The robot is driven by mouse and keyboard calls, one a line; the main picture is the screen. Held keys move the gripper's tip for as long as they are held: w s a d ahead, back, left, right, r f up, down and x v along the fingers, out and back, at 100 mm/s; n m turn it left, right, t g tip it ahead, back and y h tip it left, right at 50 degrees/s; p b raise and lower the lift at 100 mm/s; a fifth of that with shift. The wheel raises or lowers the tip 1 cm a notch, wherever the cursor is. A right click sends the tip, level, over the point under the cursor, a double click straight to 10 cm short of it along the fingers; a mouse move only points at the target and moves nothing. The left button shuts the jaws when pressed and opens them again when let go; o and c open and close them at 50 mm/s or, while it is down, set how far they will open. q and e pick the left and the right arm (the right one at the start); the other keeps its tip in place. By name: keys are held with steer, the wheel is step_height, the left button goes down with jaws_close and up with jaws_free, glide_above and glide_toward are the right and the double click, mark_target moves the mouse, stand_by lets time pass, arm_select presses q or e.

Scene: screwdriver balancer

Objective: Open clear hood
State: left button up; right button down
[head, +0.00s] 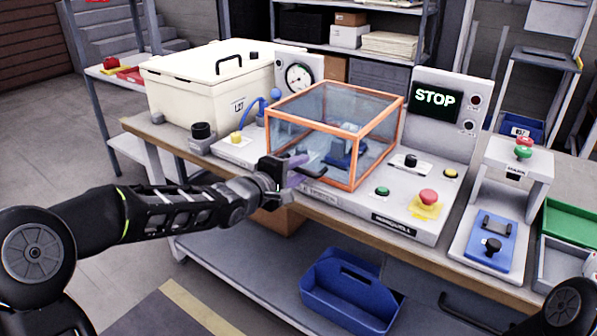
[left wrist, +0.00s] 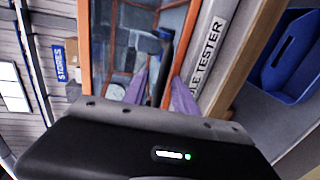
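The clear hood (head: 335,122), a box with orange edges and see-through panels, sits down over the grey tester base (head: 400,232) on the bench. A blue fixture (head: 342,155) shows inside it. A dark handle (head: 312,171) sticks out low at its front. My left gripper (head: 300,170) is at this front side, its purple fingers beside the handle. In the left wrist view the two fingers (left wrist: 160,95) are apart, with a dark bar between them and the orange frame (left wrist: 180,50) close by. I cannot tell whether they touch the handle. My right gripper is not in view.
A STOP display (head: 436,100) stands behind the base. A red button (head: 428,196) and a green button (head: 382,191) are right of the hood. A cream case (head: 205,90) and a gauge (head: 298,77) stand left and behind. A blue tote (head: 350,290) is below the bench.

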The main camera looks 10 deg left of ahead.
arm_select(q)
jaws_close()
stand_by(1.4)
